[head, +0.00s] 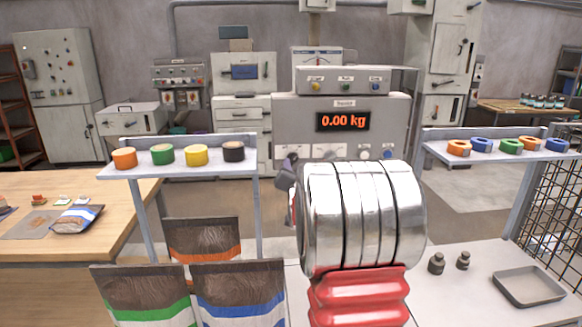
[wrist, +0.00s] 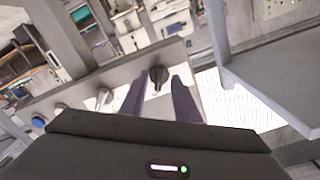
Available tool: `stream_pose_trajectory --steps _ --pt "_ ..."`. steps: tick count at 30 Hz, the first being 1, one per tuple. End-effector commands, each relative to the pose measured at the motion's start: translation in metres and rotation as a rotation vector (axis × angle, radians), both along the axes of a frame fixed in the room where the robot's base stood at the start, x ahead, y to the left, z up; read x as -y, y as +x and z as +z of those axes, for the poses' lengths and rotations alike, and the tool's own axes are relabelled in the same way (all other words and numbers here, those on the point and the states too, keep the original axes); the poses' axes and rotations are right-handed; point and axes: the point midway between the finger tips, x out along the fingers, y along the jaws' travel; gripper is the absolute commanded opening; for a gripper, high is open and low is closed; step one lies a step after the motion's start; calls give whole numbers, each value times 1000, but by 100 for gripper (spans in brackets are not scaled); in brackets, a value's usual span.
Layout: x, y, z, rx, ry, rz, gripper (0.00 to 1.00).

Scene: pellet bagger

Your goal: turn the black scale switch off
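The black scale switch (wrist: 158,76) is a dark knob on the pale panel in the wrist view. My gripper (wrist: 160,80) has its two dark purple fingers apart, one on each side of this knob, with narrow gaps showing. I cannot tell how deep the tips reach around it. The lit display (head: 343,121) reads 0.00 kg in orange.
A grey knob (wrist: 104,97) and a blue button (wrist: 38,122) share the panel. Filled bags (head: 240,300) stand at front left. Two small weights (head: 436,264) and a grey tray (head: 528,286) lie at right.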

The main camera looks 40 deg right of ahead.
Motion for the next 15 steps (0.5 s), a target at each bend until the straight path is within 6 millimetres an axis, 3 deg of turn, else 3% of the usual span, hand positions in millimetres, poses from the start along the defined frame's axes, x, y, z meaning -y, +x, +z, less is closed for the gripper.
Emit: stream_pose_trajectory --steps 6,15 --pt "10 15 0 0 0 1 29" --pt "12 18 0 0 0 0 29"
